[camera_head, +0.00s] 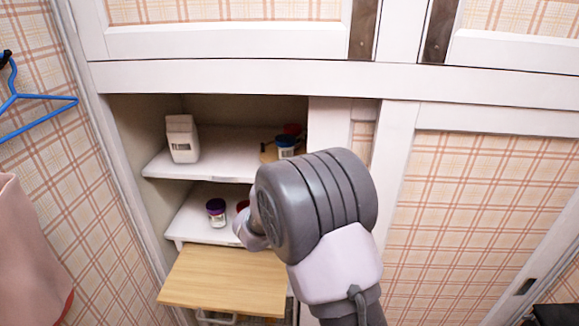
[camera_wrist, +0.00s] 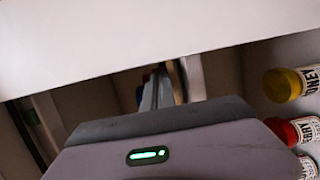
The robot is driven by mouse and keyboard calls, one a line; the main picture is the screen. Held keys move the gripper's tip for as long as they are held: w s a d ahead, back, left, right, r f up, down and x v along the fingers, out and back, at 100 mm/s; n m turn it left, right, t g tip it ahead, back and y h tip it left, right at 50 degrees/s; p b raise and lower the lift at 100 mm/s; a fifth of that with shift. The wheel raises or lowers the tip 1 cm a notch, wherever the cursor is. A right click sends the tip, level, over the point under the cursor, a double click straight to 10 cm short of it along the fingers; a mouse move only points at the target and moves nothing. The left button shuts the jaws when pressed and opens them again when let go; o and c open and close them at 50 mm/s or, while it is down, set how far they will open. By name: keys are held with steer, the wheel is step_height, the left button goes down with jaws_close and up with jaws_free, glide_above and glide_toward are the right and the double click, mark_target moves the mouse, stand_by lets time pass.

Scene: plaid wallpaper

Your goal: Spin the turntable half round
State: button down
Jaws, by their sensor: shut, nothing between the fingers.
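A brown, wooden-looking surface (camera_head: 267,153), which may be the turntable, shows in part on the upper cupboard shelf. A blue-lidded jar (camera_head: 286,146) and a red-lidded item (camera_head: 292,129) stand at it. My arm hides the rest of it. In the head view my arm reaches into the cupboard's lower opening, and my fingertips are hidden. In the wrist view my gripper (camera_wrist: 160,122) is shut and empty, under a white board.
A white carton (camera_head: 182,139) stands on the upper shelf (camera_head: 222,140). A purple-labelled jar (camera_head: 216,212) stands on the lower shelf (camera_head: 195,225), near a partly hidden red item. A wooden board (camera_head: 225,278) juts out below. A blue hanger (camera_head: 38,98) hangs at left.

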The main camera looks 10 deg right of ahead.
steer(key=shift+d, duration=1)
steer(key=shift+p, duration=0.3)
